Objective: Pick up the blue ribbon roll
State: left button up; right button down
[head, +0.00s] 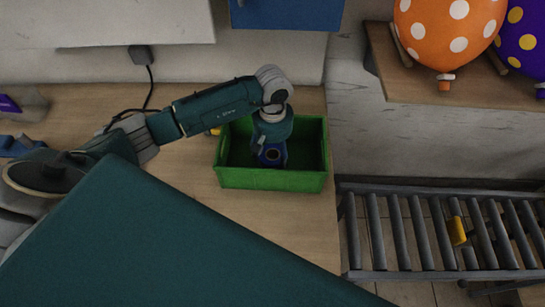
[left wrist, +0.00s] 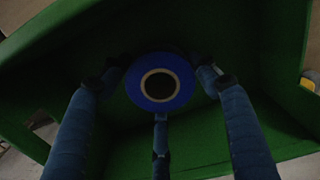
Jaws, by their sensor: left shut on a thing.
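The blue ribbon roll (head: 272,155) is inside the green crate (head: 270,180), under my left gripper (head: 271,150). In the left wrist view the roll (left wrist: 160,82) is a blue ring with a pale-rimmed dark hole, seen from above. The fingers of my left gripper (left wrist: 160,90) are around it, and the gripper is shut on it. The crate's green walls (left wrist: 270,90) surround it in that view. I cannot tell whether the roll touches the crate floor. My right gripper does not show.
The crate stands on a wooden table (head: 300,225). A roller conveyor (head: 400,230) with a yellow piece (head: 457,231) lies to the right. Orange (head: 445,30) and purple (head: 525,40) dotted balloons are on a wooden shelf (head: 430,85) at the upper right. A black cable (head: 150,90) runs behind my left arm.

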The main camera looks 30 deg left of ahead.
pick_arm(q)
notch_tip(320, 180, up, 19)
jog(key=b, duration=0.4)
jog(key=shift+f+b, duration=0.15)
jog(key=shift+b, duration=0.2)
